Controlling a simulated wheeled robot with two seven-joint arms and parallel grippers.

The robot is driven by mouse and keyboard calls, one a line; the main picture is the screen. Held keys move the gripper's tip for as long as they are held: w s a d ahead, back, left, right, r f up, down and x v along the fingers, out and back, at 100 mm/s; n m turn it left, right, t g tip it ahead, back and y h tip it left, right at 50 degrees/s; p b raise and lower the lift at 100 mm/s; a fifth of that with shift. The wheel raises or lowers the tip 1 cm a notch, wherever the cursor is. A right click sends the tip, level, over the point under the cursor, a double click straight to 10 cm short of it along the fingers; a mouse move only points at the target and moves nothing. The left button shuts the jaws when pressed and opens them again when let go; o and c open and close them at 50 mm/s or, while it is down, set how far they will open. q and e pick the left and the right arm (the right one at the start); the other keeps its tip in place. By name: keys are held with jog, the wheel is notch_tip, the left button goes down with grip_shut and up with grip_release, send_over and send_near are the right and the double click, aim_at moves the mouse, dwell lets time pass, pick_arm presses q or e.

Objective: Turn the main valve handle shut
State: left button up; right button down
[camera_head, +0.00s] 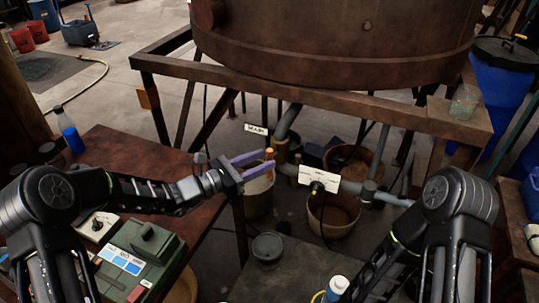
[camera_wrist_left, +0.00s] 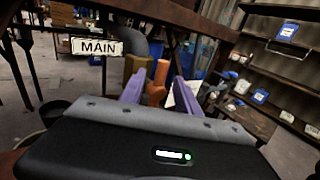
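The main valve's orange handle (camera_head: 269,154) stands beside a brassy valve body on the pipe under the big vat. A "MAIN" sign (camera_wrist_left: 97,46) hangs close by; it also shows in the head view (camera_head: 256,129). My left gripper (camera_head: 269,160) reaches the handle with its purple fingers apart. In the left wrist view the orange handle (camera_wrist_left: 158,82) stands upright between the fingertips, with a narrow gap seeming to show at each side. Whether a finger touches it I cannot tell. My right arm is at the lower right; its gripper is not seen.
The rusty vat (camera_head: 330,50) rests on a metal frame above the pipes. A white tag (camera_head: 319,179) hangs right of the valve. Buckets (camera_head: 333,214) stand below. A green control box (camera_head: 140,255) sits on the left table, near my left arm.

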aim_at(269, 157)
pick_arm(q)
jog(key=shift+x, duration=1.6)
jog(key=shift+c, duration=0.5)
grip_shut()
